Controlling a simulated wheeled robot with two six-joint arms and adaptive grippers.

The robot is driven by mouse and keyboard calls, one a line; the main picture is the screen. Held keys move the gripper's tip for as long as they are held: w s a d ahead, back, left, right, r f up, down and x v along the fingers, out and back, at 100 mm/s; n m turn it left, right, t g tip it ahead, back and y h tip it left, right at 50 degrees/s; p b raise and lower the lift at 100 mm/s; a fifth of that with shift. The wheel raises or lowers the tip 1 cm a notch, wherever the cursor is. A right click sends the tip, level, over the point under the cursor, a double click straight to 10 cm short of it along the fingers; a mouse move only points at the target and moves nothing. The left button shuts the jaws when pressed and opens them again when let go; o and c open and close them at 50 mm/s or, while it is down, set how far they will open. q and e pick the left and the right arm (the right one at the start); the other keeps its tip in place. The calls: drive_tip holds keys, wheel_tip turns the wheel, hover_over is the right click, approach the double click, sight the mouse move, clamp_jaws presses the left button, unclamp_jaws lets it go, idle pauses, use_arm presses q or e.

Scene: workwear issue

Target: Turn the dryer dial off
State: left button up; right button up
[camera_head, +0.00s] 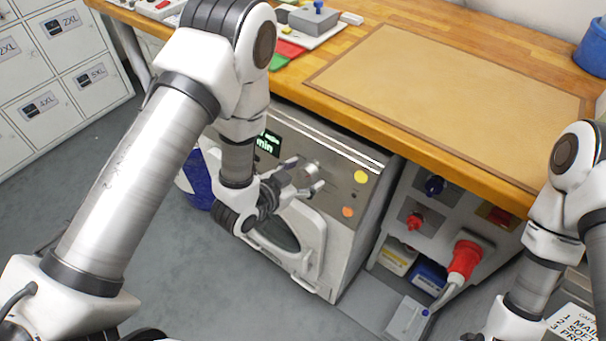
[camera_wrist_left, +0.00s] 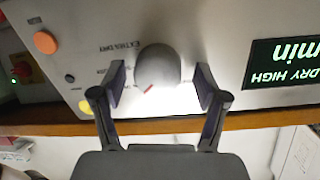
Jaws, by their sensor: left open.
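The dryer (camera_head: 335,225) stands under the wooden bench. Its grey dial (camera_wrist_left: 158,68) is on the front panel, with a red mark pointing to the lower left in the left wrist view. The word "EXTRA DRY" is printed beside it. The lit display (camera_wrist_left: 285,65) reads "DRY HIGH" and "min", upside down in that view. My left gripper (camera_wrist_left: 161,87) is open, one finger on each side of the dial, with gaps visible. In the head view my left gripper (camera_head: 305,178) is in front of the panel. My right arm shows at the right; its gripper is out of view.
A yellow button (camera_head: 361,177) and an orange button (camera_head: 348,211) sit on the dryer panel. The round dryer door (camera_head: 312,245) is below. A red plug (camera_head: 465,258) and a socket panel are to the right. The bench mat (camera_head: 450,85) is bare.

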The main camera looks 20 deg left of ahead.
use_arm(q)
drive_tip(key=shift+s+d, duration=0.1)
drive_tip(key=shift+c, duration=0.8)
drive_tip(key=c, duration=1)
drive_tip(key=shift+n, duration=0.4)
drive_tip(key=n+p, duration=0.1)
drive_tip(key=n, duration=0.2)
drive_tip(key=shift+f+n+h+p, duration=0.1)
drive_tip(key=shift+n+h+p, duration=0.35)
drive_tip(key=shift+n, duration=1.85)
drive_tip(key=o, duration=1.2)
drive_tip(key=shift+c, duration=0.2)
